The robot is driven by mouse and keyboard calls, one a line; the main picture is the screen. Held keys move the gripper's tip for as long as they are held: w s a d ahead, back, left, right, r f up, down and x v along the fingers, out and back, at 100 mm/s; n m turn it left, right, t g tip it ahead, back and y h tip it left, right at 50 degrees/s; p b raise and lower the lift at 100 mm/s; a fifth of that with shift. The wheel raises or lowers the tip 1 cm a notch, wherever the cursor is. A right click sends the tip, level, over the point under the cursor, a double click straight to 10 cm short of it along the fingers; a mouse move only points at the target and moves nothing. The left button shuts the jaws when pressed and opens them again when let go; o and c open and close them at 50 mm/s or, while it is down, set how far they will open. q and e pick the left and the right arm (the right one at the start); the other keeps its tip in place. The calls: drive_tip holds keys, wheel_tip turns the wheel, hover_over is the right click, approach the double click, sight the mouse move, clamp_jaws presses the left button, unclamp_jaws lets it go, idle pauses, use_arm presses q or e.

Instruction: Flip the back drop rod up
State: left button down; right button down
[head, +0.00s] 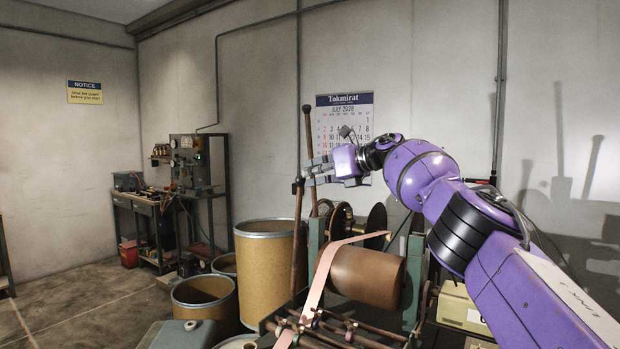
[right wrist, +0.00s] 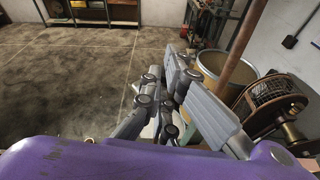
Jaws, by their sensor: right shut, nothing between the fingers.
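Two brown rods stand nearly upright on the winding machine in the head view. One rod (head: 309,135) rises behind my right gripper (head: 311,171), against the wall. The other rod (head: 298,235), with a dark knob at its top, stands just in front and to the left, and its top is close to the fingertips. I cannot tell for certain which is the back drop rod. My right gripper is shut and empty. In the right wrist view the fingers (right wrist: 165,78) are close together, and a brown rod (right wrist: 246,35) passes to their right. My left gripper is not in view.
A brown roller (head: 365,278) with a pink tape (head: 325,275) over it lies below the gripper. Large drums (head: 268,265) stand left of the machine. A calendar (head: 344,115) hangs on the wall behind. Open floor (head: 70,290) lies to the left.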

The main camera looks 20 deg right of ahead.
drive_tip(key=shift+w+a+r, duration=0.15)
drive_tip(key=shift+w, duration=0.05)
drive_tip(key=shift+s, duration=0.1)
idle(0.5)
drive_tip(key=v, duration=1.2)
idle(0.3)
